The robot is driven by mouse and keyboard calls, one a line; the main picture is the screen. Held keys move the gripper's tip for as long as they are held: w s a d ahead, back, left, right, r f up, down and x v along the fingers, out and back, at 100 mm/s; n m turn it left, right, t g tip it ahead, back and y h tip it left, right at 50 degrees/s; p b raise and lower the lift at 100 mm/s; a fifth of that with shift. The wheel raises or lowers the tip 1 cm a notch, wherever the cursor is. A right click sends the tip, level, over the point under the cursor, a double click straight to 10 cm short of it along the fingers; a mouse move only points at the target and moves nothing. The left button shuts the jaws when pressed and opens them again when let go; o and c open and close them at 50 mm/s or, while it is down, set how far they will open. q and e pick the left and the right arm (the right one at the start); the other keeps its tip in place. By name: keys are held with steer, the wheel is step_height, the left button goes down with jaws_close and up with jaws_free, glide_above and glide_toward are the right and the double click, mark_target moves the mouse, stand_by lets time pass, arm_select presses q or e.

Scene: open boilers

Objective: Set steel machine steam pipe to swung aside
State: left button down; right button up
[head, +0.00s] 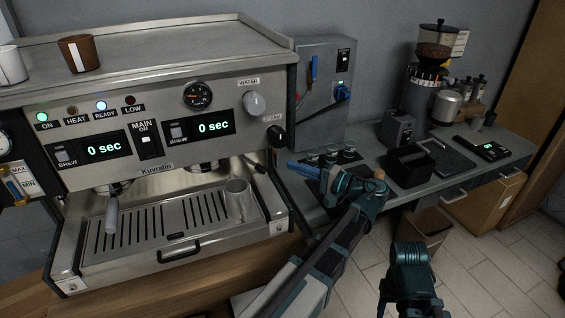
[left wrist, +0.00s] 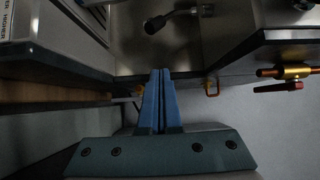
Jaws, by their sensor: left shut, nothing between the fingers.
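The steel machine (head: 150,175) fills the left of the head view. Its steam pipe (head: 255,165) shows as a short dark piece below the black steam knob (head: 275,136), near the right end of the drip tray; its exact angle is hard to tell. My left gripper (head: 291,164) is just right of the machine's right side, apart from the pipe. Its blue fingers are shut, empty and point left. In the left wrist view the shut fingers (left wrist: 160,85) point toward steel surfaces and a dark round-ended stem (left wrist: 165,20). My right gripper does not show.
A steel cup (head: 239,200) stands on the drip tray. A grey box with levers (head: 322,95) stands behind my left gripper. The right counter holds a grinder (head: 432,85), a black bin (head: 410,165) and a scale (head: 489,149). A brass valve with a red handle (left wrist: 290,73) is at right.

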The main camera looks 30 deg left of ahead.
mark_target(260, 168)
arm_select(q)
steer(key=shift+s+d, duration=0.2)
steer(key=shift+d, duration=1.1)
steer(key=c, duration=1.2)
jaws_free()
steer(key=shift+n, duration=0.3)
steer(key=o, duration=0.4)
steer(key=n, duration=0.3)
steer(key=shift+s+a+n+g, duration=0.1)
steer(key=shift+s+n+g, duration=0.15)
steer(key=shift+n+g, duration=0.05)
steer(key=shift+o, duration=0.2)
steer(key=s+a+n+g, duration=0.1)
steer(key=a+n, duration=0.3)
steer(key=n, duration=0.1)
steer(key=s+a+n+g, duration=0.1)
steer(key=s+a+n, duration=0.1)
steer(key=a+n, duration=0.3)
steer(key=s+a+n+g, duration=0.1)
steer(key=a+n, duration=0.4)
steer(key=n, duration=0.1)
steer(key=shift+s+g, duration=0.25)
steer(key=shift+g, duration=0.05)
jaws_close()
